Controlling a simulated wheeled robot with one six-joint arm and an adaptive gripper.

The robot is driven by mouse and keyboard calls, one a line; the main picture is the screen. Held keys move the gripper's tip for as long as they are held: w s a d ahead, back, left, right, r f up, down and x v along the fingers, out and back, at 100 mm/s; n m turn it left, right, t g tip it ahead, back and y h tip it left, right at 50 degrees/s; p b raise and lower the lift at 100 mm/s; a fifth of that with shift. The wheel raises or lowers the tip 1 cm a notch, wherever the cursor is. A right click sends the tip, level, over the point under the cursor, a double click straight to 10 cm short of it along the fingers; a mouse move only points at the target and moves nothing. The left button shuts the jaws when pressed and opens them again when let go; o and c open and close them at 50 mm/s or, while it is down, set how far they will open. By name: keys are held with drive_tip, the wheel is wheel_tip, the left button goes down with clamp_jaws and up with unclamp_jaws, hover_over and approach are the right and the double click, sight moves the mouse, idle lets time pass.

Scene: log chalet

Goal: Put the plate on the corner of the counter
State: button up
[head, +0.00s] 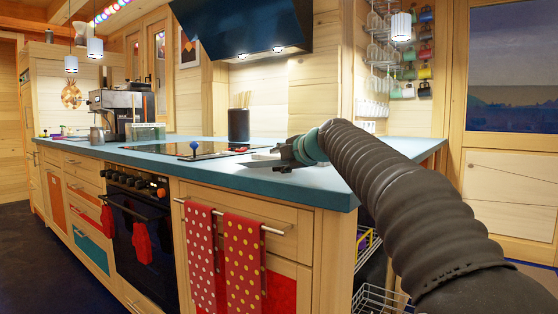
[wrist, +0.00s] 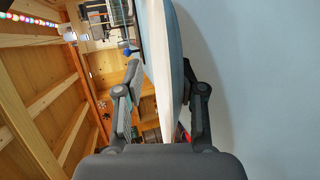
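The plate (wrist: 156,60) shows nearly edge-on in the wrist view, with one pale face and one blue-grey face. It lies between the two fingers of my gripper (wrist: 160,95), which appear closed on its rim, one on each face. In the head view my gripper (head: 285,156) is low over the blue counter (head: 300,186), behind its near front corner. A pale sliver of the plate (head: 260,162) shows left of the fingers; the rest is hidden. I cannot tell whether the plate touches the counter. The counter (wrist: 265,75) fills the wrist view's right side.
A dark canister (head: 238,125) stands behind. Dotted red towels (head: 243,262) hang below the counter's front edge. The counter's front corner is bare.

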drive_tip(key=shift+d, duration=0.1)
drive_tip(key=v, duration=1.2)
